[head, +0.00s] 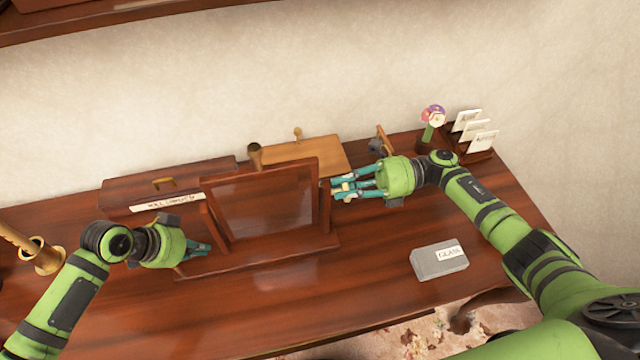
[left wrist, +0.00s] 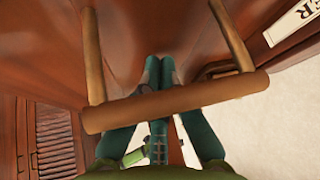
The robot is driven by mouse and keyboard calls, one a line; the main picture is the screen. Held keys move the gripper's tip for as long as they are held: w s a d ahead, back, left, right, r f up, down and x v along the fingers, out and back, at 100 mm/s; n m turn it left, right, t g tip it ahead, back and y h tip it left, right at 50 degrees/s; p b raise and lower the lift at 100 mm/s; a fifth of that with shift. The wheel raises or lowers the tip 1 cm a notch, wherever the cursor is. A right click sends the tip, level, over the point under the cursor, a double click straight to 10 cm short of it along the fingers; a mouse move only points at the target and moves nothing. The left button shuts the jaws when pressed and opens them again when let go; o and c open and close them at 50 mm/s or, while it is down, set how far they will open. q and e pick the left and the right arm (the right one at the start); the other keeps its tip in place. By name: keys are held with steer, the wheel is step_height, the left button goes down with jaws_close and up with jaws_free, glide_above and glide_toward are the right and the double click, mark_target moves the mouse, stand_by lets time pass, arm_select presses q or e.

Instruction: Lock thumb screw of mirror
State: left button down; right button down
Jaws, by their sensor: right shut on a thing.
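The mirror (head: 268,203) stands tilted in a dark wooden frame at the middle of the desk, on a wooden stand base (head: 262,254). My right gripper (head: 340,190) is at the right side of the mirror frame, level with its middle. Its teal fingers are shut on a small part there, at the thumb screw's place; the fingers mostly hide it. My left gripper (head: 208,249) is low at the left side of the stand. In the left wrist view its fingertips (left wrist: 160,68) are together with nothing visible between them, behind a wooden bar (left wrist: 175,103).
A labelled wooden box (head: 150,184) lies behind the mirror on the left, and a lighter wooden box (head: 310,154) behind it. A grey block marked glass (head: 438,262) lies at right front. A card holder (head: 474,140) stands at back right. A brass object (head: 42,258) is far left.

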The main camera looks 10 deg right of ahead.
steer(key=m, duration=0.6)
steer(key=shift+w, duration=0.2)
steer(key=shift+m, duration=0.3)
steer(key=c, duration=1.1)
jaws_free()
steer(key=shift+c, duration=0.2)
steer(key=shift+f, duration=0.1)
steer(key=d, duration=1.2)
steer(key=shift+s, duration=0.1)
